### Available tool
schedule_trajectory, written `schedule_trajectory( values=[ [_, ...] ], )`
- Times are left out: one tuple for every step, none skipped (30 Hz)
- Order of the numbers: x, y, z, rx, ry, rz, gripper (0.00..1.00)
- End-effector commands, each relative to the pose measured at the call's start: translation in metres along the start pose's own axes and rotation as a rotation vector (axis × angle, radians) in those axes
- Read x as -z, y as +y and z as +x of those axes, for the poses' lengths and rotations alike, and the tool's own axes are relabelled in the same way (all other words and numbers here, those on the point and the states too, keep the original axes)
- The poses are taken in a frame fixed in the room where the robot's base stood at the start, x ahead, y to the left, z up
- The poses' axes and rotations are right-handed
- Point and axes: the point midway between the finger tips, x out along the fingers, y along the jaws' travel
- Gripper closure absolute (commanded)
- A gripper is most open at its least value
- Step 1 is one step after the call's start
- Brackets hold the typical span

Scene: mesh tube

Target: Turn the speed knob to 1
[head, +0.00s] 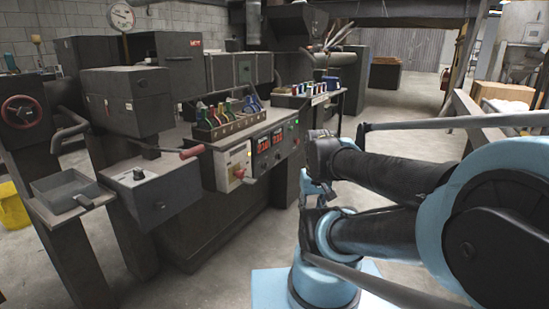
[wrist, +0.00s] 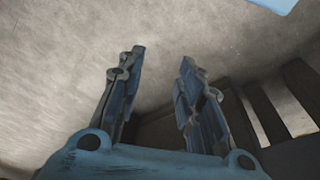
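My gripper (wrist: 162,58) is open and empty in the wrist view. A small dark knob (head: 138,173) sits on top of a grey box (head: 160,195) at the front left of the machine. No label can be read, so I cannot tell whether it is the speed knob, nor its setting. My gripper is well to the right of it, touching nothing visible.
A red-handled bar (head: 191,152) sticks out near the grey box. A metal tray (head: 70,190) juts out at left. Floor before the machine is clear.

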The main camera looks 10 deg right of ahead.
Motion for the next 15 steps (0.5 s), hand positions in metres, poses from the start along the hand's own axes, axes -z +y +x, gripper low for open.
schedule_trajectory(
  values=[
    [0.0,0.0,0.0,0.0,0.0,0.0,0.67],
    [0.0,0.0,0.0,0.0,0.0,0.0,0.67],
    [0.0,0.0,0.0,0.0,0.0,0.0,0.67],
    [0.0,0.0,0.0,0.0,0.0,0.0,0.67],
    [0.0,0.0,0.0,0.0,0.0,0.0,0.67],
    [0.0,0.0,0.0,0.0,0.0,0.0,0.67],
    [-0.002,0.0,-0.002,0.001,0.003,0.001,0.67],
    [-0.006,-0.001,-0.006,0.002,0.01,0.004,0.67],
    [-0.005,-0.001,-0.007,0.006,0.012,0.01,0.67],
    [-0.004,-0.002,-0.009,0.01,0.012,0.017,0.67],
    [-0.001,-0.003,-0.01,0.017,0.012,0.027,0.67],
    [0.005,-0.005,-0.013,0.027,0.011,0.044,0.67],
    [0.009,-0.006,-0.014,0.036,0.01,0.059,0.67],
    [0.015,-0.011,-0.017,0.048,0.01,0.075,0.67],
    [0.022,-0.015,-0.02,0.064,0.009,0.1,0.67]
  ],
)
